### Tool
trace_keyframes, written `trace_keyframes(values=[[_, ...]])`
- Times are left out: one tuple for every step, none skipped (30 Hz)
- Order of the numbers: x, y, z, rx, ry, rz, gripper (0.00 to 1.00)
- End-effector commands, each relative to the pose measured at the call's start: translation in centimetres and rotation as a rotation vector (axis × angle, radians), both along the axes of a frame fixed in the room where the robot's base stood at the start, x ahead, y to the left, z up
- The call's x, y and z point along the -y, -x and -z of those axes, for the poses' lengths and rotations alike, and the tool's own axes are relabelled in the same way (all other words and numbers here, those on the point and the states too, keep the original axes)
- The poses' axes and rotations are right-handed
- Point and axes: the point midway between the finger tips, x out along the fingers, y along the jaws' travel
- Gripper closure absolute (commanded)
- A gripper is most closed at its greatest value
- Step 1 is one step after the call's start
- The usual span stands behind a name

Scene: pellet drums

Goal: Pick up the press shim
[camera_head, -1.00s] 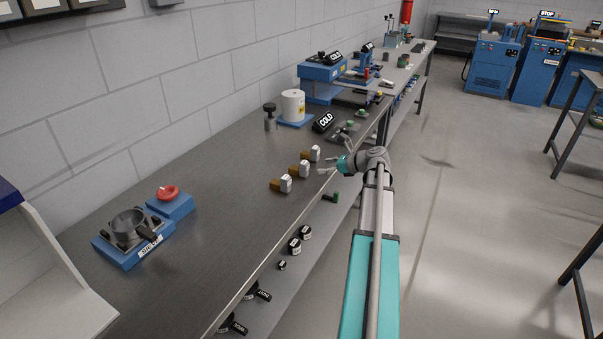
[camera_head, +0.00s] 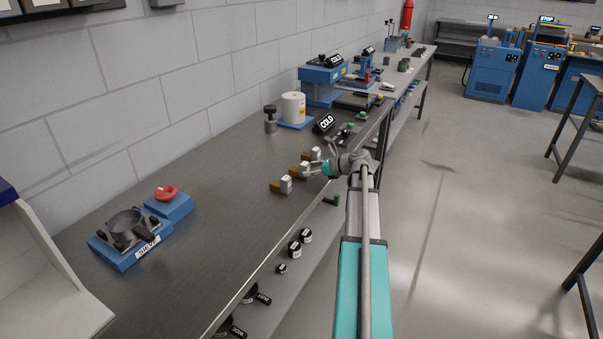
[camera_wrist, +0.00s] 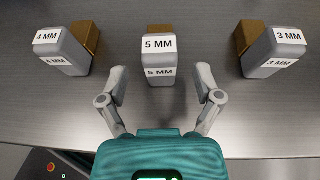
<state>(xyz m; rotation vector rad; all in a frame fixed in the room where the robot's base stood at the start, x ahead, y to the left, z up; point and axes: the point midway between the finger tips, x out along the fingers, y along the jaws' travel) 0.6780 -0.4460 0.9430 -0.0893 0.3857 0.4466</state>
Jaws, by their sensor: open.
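Three small blocks with grey labelled ends and brown bodies stand in a row on the steel bench (camera_head: 232,214). In the wrist view they read 4 MM (camera_wrist: 62,52), 5 MM (camera_wrist: 159,58) and 3 MM (camera_wrist: 272,52). None is labelled as a press shim in words. My gripper (camera_wrist: 160,88) is open and empty.
A blue-based pan (camera_head: 130,235) and a red button box (camera_head: 170,200) stand at the left. Black round items (camera_head: 294,249) are below the bench's front edge.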

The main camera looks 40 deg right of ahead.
Motion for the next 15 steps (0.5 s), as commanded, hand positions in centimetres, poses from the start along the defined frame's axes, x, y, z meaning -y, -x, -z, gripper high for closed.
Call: trace_keyframes(values=[[-0.2,-0.5,0.5,0.0,0.0,-0.001,0.17],[-0.3,-0.8,0.6,0.0,0.0,-0.001,0.17],[-0.5,-1.1,0.9,0.0,-0.001,-0.002,0.17],[-0.6,-1.4,1.0,0.0,-0.001,-0.002,0.17],[-0.7,-1.8,1.2,0.0,-0.001,-0.002,0.17],[-0.9,-2.2,1.4,0.0,0.0,-0.001,0.17],[-1.1,-2.4,1.5,0.0,0.0,-0.001,0.17],[-1.2,-2.7,1.6,0.0,0.0,-0.001,0.17],[-1.3,-2.9,1.7,0.0,-0.001,0.0,0.17],[-1.4,-3.1,1.7,0.0,-0.001,0.0,0.17],[-1.4,-3.2,1.8,0.0,-0.001,0.0,0.17],[-1.5,-3.4,1.8,0.0,-0.001,0.0,0.17],[-1.6,-3.4,1.8,0.0,-0.001,0.0,0.17],[-1.6,-3.5,1.8,0.0,-0.001,0.0,0.17],[-1.6,-3.5,1.8,0.0,-0.001,0.0,0.17]])
